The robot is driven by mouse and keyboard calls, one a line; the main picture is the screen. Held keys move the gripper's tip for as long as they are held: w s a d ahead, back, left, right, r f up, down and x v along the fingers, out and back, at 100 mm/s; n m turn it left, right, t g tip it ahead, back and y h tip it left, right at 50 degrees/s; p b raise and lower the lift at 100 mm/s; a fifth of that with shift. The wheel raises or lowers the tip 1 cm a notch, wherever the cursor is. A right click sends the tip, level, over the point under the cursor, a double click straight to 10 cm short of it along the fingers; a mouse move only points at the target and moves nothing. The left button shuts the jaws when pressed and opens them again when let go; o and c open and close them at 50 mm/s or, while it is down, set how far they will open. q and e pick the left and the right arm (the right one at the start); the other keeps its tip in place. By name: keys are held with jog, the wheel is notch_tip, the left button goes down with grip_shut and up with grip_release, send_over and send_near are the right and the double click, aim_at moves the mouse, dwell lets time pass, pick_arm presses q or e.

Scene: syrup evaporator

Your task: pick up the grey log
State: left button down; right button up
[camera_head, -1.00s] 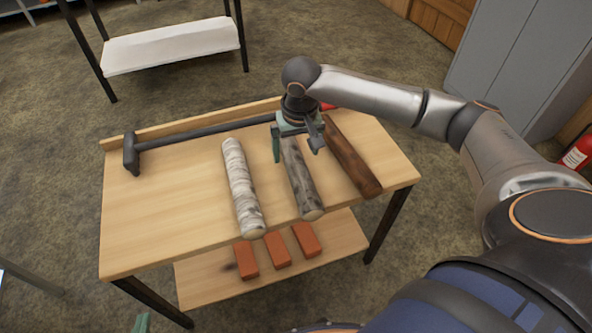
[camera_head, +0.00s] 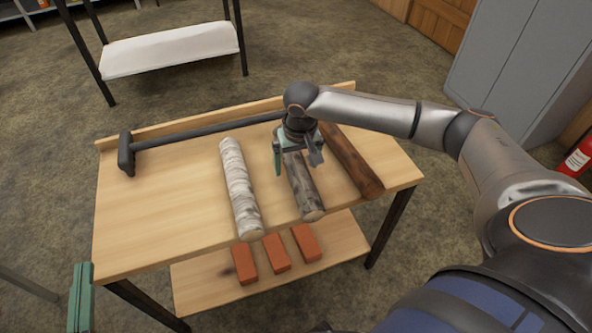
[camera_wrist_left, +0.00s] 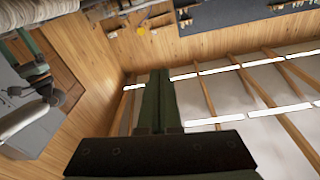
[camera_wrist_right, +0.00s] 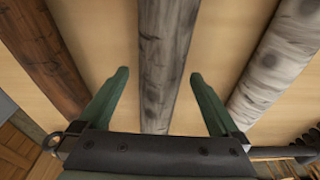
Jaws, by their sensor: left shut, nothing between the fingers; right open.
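The grey log (camera_head: 304,197) lies on the wooden table between a white birch log (camera_head: 240,190) and a dark brown log (camera_head: 350,161). My right gripper (camera_head: 297,167) is open above the far part of the grey log. In the right wrist view, the grey log (camera_wrist_right: 165,45) runs between the two spread fingers (camera_wrist_right: 158,75), with a gap on each side. I cannot tell how far the fingertips are above the tabletop. My left gripper (camera_head: 80,297) is shut and empty at the lower left, beside the table. Its closed fingers (camera_wrist_left: 157,98) show in the left wrist view.
A long-handled black hammer (camera_head: 126,152) lies along the table's back edge (camera_head: 230,112). Several orange bricks (camera_head: 275,254) sit on the lower shelf (camera_head: 205,288). The table's left front (camera_head: 150,225) is clear.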

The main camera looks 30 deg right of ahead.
jog(key=shift+f, duration=0.6)
pick_arm(q)
notch_tip(320, 180, up, 3)
jog(key=shift+s+d+f+m+t+h, duration=0.1)
jog(key=shift+s+m+t+h, duration=0.05)
jog(key=shift+m+t+h, duration=0.3)
pick_arm(e)
jog(key=shift+w, duration=0.1)
grip_shut()
